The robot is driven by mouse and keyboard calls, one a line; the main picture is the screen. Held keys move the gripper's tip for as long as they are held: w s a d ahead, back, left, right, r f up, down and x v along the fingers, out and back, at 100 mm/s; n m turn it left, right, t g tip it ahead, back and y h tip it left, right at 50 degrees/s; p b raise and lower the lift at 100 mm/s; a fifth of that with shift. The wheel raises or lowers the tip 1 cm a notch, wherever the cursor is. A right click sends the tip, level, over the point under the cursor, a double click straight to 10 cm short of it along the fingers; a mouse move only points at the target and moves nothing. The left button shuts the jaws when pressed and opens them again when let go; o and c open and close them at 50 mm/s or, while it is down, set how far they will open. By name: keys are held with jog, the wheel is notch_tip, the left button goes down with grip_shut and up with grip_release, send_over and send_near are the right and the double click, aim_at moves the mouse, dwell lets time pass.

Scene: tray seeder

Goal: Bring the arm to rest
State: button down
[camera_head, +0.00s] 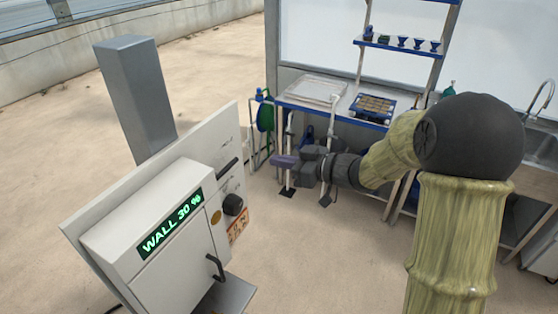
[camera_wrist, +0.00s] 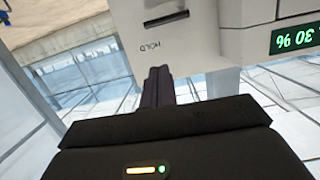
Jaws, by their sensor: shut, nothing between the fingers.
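My gripper (camera_head: 276,160) is at the end of my outstretched arm, in open air to the right of the white control cabinet in the head view. It points left, and its two dark fingers are together with nothing between them. In the wrist view the closed fingers (camera_wrist: 157,75) point toward the cabinet's panel (camera_wrist: 205,35), just below the word HOLD as pictured. The gap between fingertips and panel is hard to judge from there.
The cabinet (camera_head: 135,278) shows a green "WALL 30 %" display, a black knob (camera_head: 234,204) and handles. A grey post (camera_head: 137,95) stands behind it. A blue-edged bench (camera_head: 337,115) with trays stands behind my arm. Open floor (camera_head: 300,270) lies between cabinet and arm.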

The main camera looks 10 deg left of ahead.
jog(key=d+f+m+t+h+b, duration=0.1)
jog(key=d+f+m+t+h, duration=0.2)
jog(key=d+h, duration=0.35)
jog(key=d+f+m+t+h, duration=0.1)
jog(key=d+f+m+h, duration=0.35)
jog(key=d, duration=0.35)
jog(key=s+d+f+m+g+h, duration=0.1)
jog(key=s+d+f+m+g, duration=0.1)
jog(key=s, duration=0.8)
jog(key=s+d+f+m+g+h+b, duration=0.1)
jog(key=s+d+f+m+g+h, duration=0.1)
jog(key=s, duration=0.7)
notch_tip(320, 180, down, 3)
jog(key=d+m+g, duration=0.1)
jog(key=d+g, duration=0.1)
jog(key=g, duration=0.1)
jog(key=shift+s+d+r+m+h, duration=0.2)
jog(key=shift+s+m+h, duration=0.1)
jog(key=shift+s+m, duration=0.1)
